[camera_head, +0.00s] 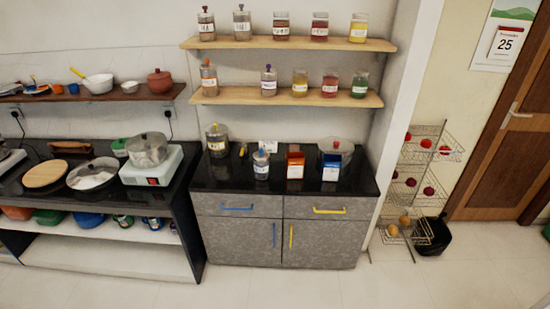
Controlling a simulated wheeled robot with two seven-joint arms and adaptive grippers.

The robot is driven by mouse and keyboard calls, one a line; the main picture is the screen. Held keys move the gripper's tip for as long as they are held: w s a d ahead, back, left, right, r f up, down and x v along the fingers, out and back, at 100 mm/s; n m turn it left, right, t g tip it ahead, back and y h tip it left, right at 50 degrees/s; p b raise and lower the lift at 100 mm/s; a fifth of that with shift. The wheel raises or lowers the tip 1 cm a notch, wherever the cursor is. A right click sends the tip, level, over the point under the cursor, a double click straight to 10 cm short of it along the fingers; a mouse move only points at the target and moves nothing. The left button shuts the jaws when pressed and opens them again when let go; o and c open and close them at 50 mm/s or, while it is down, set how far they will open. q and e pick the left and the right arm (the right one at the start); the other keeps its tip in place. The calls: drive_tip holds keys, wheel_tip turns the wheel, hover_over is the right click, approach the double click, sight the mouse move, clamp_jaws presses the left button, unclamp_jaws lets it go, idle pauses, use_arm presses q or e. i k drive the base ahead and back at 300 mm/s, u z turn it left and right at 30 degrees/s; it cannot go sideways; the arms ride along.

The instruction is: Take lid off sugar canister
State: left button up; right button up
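Several lidded clear canisters are in view, but their labels are too small to read, so I cannot tell which is the sugar canister. On the black counter (225,180) stand a taller canister with a knobbed lid (217,141) at the back left and a small labelled canister with a knobbed lid (261,165) nearer the front. A wide clear container (336,150) with a yellow-topped knob is at the back right. All three look closed. Neither of my grippers is in view.
Orange (295,165) and blue (331,167) boxes stand on the counter. More jars fill the upper shelf (260,42) and lower shelf (228,96). A stove with a pot (148,150) is left; a wire basket rack (420,180) is right. The floor in front is clear.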

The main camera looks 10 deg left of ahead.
sight(260, 156)
drive_tip(key=z, duration=0.9)
drive_tip(key=i, duration=3.05)
drive_tip(key=u, duration=2.3)
